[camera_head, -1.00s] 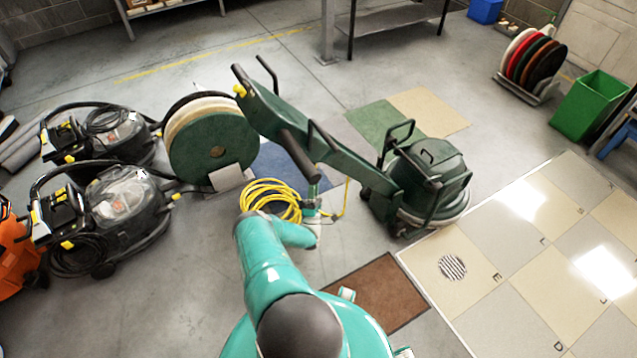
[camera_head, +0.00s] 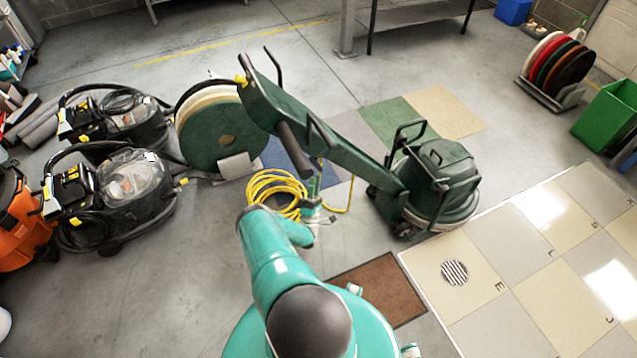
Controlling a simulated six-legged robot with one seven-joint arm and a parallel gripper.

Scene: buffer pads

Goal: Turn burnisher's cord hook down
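The burnisher (camera_head: 436,187) is a dark green floor machine in the middle right, its long handle slanting up to the left toward the control head (camera_head: 262,105). A yellow cord (camera_head: 262,190) lies coiled by the lower side of the handle, with a strand running off to the right. My gripper (camera_head: 316,205) is at the end of my teal arm, close to the coil and below the handle. It is small and partly hidden by my arm, so its fingers cannot be made out. The cord hook cannot be picked out clearly.
Two black vacuum machines (camera_head: 125,190) stand at the left, near an orange machine (camera_head: 20,222). Large round pads (camera_head: 215,135) stand behind the handle. A pad rack (camera_head: 555,70) and a green bin (camera_head: 608,115) are at the upper right. Open floor (camera_head: 180,290) lies at the lower left.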

